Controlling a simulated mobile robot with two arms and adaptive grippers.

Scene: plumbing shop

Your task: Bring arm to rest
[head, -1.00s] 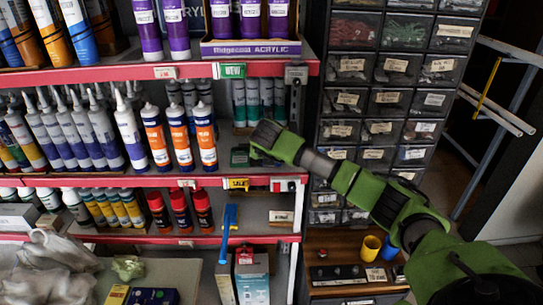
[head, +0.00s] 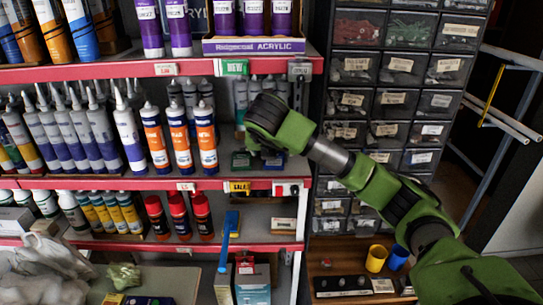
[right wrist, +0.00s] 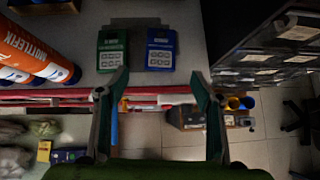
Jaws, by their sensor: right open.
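My right arm comes in from the lower right in the head view, its green wrist raised in front of the middle shelf. My right gripper is hardly visible there, mostly hidden behind the wrist. In the right wrist view my right gripper (right wrist: 158,82) is open, with nothing between its fingers. A green box (right wrist: 112,49) and a blue box (right wrist: 160,49) lie on the shelf beyond the fingertips. The green box (head: 241,159) and the blue box (head: 275,163) also show below the wrist in the head view. My left gripper is not in view.
Orange-and-white bottles (head: 180,140) stand left of my wrist on the middle shelf (head: 100,182). The upper shelf edge (head: 150,69) is above it. A drawer cabinet (head: 390,100) stands close on the right. Yellow (head: 376,259) and blue cups (head: 398,257) stand on a low wooden surface.

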